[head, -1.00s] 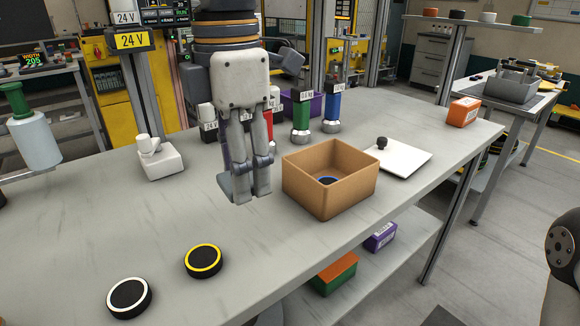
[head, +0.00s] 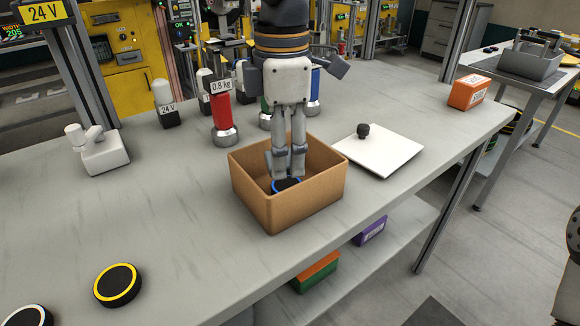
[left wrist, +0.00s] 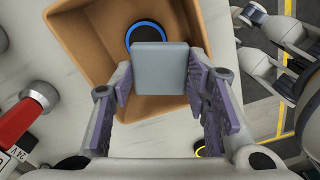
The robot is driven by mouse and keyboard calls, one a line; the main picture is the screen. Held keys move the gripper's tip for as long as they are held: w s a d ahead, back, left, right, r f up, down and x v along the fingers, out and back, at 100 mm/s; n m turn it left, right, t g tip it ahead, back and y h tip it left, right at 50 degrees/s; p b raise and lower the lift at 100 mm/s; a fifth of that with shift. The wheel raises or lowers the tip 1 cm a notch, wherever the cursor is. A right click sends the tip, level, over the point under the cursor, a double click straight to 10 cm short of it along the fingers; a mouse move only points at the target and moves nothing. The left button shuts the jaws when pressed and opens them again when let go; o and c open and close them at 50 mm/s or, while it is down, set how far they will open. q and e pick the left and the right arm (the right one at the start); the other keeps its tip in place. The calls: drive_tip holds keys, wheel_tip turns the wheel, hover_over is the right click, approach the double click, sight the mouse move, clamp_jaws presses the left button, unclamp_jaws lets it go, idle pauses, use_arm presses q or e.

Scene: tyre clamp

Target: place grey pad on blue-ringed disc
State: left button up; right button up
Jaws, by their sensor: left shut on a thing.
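My left gripper (head: 287,172) reaches straight down into the brown open box (head: 303,213) and is shut on the grey pad. The pad (left wrist: 160,69) shows as a flat grey square between the fingertips in the left wrist view. The blue-ringed disc (head: 287,187) lies on the box floor by the fingertips. In the left wrist view the disc (left wrist: 146,35) is partly covered by the pad, its far side showing past the pad's edge. I cannot tell whether pad and disc touch. Pale links of what may be my right gripper (left wrist: 252,38) show at the upper right.
The box walls stand close around my fingers. A white lid (head: 385,152) with a black knob lies right of the box. A red weight (head: 222,115) stands behind left. A yellow-ringed disc (head: 117,285) and a white-ringed disc (head: 28,316) lie at the front left.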

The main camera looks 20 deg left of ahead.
sight(287, 184)
use_arm(q)
drive_tip(key=shift+w+a+f, duration=0.1)
drive_tip(key=shift+w+f, duration=0.6)
drive_tip(key=shift+f, duration=0.15)
drive_tip(key=f, duration=0.3)
drive_tip(key=shift+w+f, duration=0.25)
drive_tip(key=shift+w, duration=0.05)
drive_tip(key=o, duration=0.8)
drive_tip(key=shift+f, duration=0.1)
drive_tip(key=shift+o, duration=0.2)
wheel_tip(287, 184, up, 12)
drive_tip(key=shift+r, duration=0.2)
